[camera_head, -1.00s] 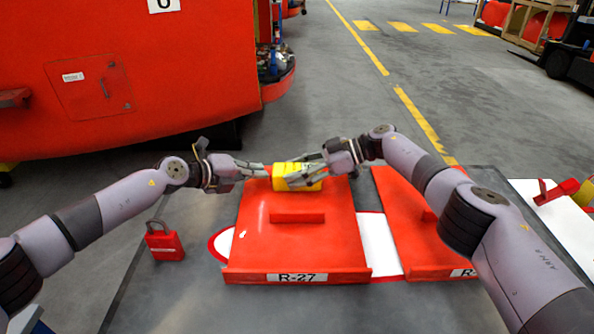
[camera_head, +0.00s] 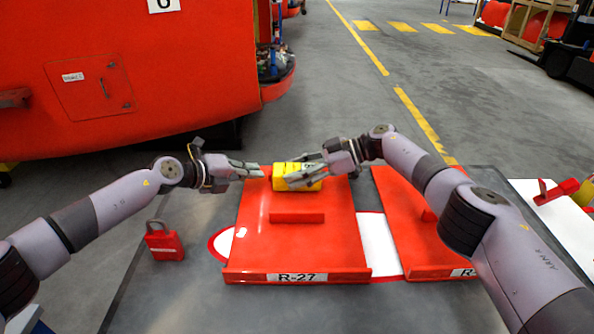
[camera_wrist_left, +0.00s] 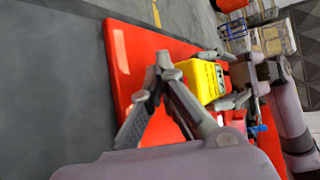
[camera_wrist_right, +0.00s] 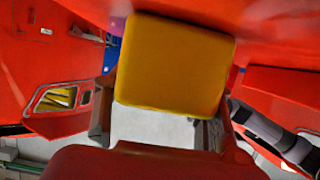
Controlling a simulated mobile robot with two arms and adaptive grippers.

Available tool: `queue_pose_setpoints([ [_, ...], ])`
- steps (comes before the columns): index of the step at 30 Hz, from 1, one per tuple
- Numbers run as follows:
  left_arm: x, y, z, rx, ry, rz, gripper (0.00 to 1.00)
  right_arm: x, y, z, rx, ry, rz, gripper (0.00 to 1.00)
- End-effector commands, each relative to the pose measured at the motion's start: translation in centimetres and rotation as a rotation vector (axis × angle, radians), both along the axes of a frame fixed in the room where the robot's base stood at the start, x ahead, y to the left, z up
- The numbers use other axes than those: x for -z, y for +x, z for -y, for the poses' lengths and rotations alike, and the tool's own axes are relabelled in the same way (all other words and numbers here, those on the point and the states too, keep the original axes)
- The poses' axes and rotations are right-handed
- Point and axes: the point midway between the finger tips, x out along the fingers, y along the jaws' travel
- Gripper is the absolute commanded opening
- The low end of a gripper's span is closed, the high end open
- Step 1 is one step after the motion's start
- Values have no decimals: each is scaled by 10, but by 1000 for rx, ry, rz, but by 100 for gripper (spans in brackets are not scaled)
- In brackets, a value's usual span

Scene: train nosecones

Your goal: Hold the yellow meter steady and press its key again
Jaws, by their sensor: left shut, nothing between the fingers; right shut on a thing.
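The yellow meter (camera_head: 284,172) sits above the upper part of the red R-27 panel in the head view. My right gripper (camera_head: 293,177) is shut on it from the right. In the right wrist view the meter (camera_wrist_right: 175,62) fills the upper middle between the fingers. My left gripper (camera_head: 260,170) is shut and empty, a small gap to the left of the meter. In the left wrist view its closed fingertips (camera_wrist_left: 163,68) point towards the meter (camera_wrist_left: 204,80), which shows a dark display on its face. The key itself is too small to make out.
The red R-27 panel (camera_head: 297,245) lies on the grey table, with a second red panel (camera_head: 415,250) to its right. A red padlock (camera_head: 164,244) stands at the left. A large red train nose (camera_head: 130,70) rises behind. Bare table (camera_head: 190,290) lies at front left.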

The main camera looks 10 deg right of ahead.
Motion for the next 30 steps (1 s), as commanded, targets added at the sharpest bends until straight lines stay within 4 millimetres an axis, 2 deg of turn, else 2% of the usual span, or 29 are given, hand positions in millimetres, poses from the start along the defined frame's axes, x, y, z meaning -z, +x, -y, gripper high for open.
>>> queue_pose_setpoints([
  [1,1,1,-5,-3,1,-1,0,7,-2,1,-3,-11,-5,8],
  [15,1,5,-51,-4,0,-2,0,7,-2,1,-2,-10,-6,8],
  [19,1,5,-58,-2,0,-1,0,7,-2,1,-2,-10,-6,8],
  [26,1,6,-59,-1,1,0,0,7,-2,1,-3,-11,-5,8],
  [27,1,6,-59,-1,1,0,0,7,-2,1,-3,-11,-5,50],
  [30,1,6,-59,-1,1,0,0,6,-1,1,-2,-10,-5,57],
])
